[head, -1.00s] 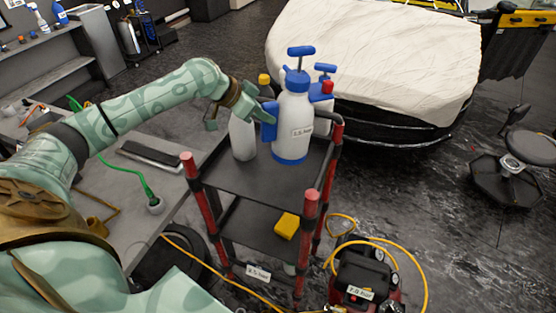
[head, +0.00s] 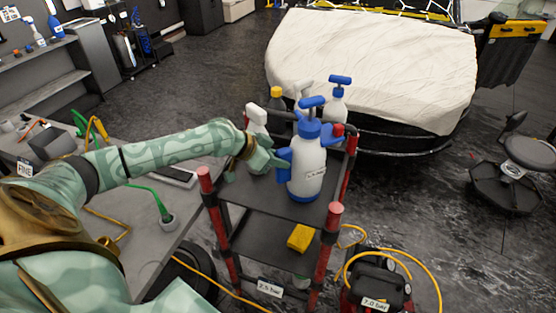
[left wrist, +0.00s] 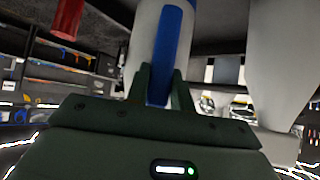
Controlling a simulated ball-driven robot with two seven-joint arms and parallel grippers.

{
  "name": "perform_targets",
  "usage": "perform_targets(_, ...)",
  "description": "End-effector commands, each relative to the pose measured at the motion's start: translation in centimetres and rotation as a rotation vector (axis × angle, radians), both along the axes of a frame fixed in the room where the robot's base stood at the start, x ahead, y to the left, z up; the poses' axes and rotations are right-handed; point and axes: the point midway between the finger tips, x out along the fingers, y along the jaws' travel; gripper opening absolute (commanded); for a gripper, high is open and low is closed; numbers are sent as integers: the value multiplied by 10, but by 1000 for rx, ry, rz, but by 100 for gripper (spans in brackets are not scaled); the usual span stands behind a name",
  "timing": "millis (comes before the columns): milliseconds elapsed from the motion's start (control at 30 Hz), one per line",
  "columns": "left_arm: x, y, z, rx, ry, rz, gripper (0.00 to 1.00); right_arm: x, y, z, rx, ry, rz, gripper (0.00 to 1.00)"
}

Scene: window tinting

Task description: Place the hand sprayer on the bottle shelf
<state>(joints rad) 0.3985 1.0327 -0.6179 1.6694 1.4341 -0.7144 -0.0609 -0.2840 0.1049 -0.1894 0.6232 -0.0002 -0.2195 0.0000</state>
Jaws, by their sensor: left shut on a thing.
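The hand sprayer (head: 306,168), a white bottle with a blue pump handle, blue base and blue side grip, is at the cart's top. My left gripper (head: 272,160) is shut on its blue side grip. In the left wrist view my fingers (left wrist: 158,85) close around the blue strip (left wrist: 167,50) on the white body. The sprayer looks upright; I cannot tell whether its base touches the cart top. The grey shelf (head: 40,52) at the far left holds several bottles, including a blue one (head: 55,26). My right gripper is not in view.
The black cart (head: 240,212) with red posts also carries a white trigger bottle (head: 257,118), a yellow-capped bottle (head: 277,93) and another pump sprayer (head: 337,105). A yellow sponge (head: 300,237) lies on its lower shelf. A grey workbench (head: 150,235) stands left; a covered car (head: 375,65) behind.

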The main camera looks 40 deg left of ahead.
Motion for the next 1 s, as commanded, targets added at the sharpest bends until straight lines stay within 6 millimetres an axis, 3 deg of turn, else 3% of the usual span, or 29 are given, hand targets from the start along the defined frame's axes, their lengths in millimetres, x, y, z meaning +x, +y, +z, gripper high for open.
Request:
perform_targets(133,1,1,0,-1,-7,2,0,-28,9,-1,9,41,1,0)
perform_targets(300,1,1,-2,-1,-6,1,0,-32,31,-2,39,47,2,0)
perform_targets(333,0,1,-3,1,-2,1,32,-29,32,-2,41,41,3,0)
perform_targets(400,0,1,-3,1,-2,1,45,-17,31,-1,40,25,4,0)
perform_targets(533,0,1,-3,1,-2,1,45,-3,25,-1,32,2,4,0)
perform_targets(767,-3,5,2,4,-2,2,45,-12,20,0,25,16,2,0)
perform_targets(1000,-37,24,35,8,0,1,45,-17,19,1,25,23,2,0)
